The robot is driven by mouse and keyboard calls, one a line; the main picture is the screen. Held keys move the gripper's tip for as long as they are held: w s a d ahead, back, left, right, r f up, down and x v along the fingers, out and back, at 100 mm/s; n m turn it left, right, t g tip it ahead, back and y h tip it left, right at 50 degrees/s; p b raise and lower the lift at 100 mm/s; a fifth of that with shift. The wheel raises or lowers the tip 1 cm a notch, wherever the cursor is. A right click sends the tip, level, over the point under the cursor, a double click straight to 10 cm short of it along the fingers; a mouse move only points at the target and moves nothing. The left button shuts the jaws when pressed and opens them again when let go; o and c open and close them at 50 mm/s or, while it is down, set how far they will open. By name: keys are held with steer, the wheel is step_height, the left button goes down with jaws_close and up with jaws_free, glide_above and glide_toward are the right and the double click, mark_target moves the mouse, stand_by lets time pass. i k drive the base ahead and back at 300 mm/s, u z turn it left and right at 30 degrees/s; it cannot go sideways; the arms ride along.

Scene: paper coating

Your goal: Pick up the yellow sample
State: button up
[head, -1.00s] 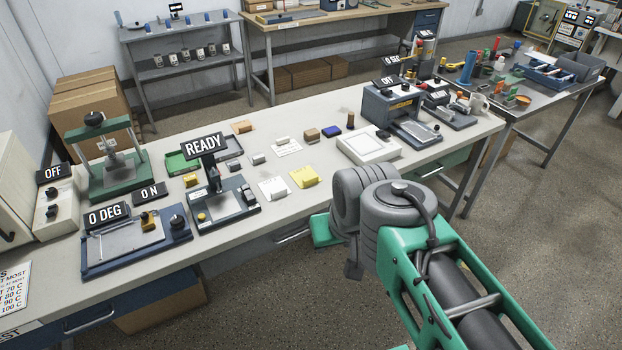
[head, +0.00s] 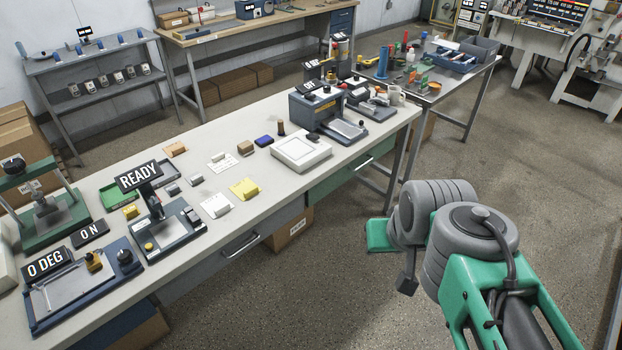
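A yellow sample (head: 244,188), a small sheet with a yellow block-like part on it, lies near the front edge of the long workbench (head: 95,193). A white sheet with a pale block (head: 216,205) lies just left of it. A smaller yellow block (head: 131,212) lies farther left, by the green tray. My arm reaches in from the lower right, over the floor and apart from the bench. The end of my arm is turned away and largely hidden behind its grey joints, so I cannot make out the gripper's fingers.
The READY device (head: 170,240) stands left of the yellow sample. A white flat device (head: 301,151) and a blue-grey machine (head: 317,110) stand to its right. Small blocks lie behind it. Open floor lies between my arm and the bench.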

mark_target(245, 186)
steer(key=z, duration=0.4)
steer(key=i, duration=3.1)
steer(key=u, duration=4.75)
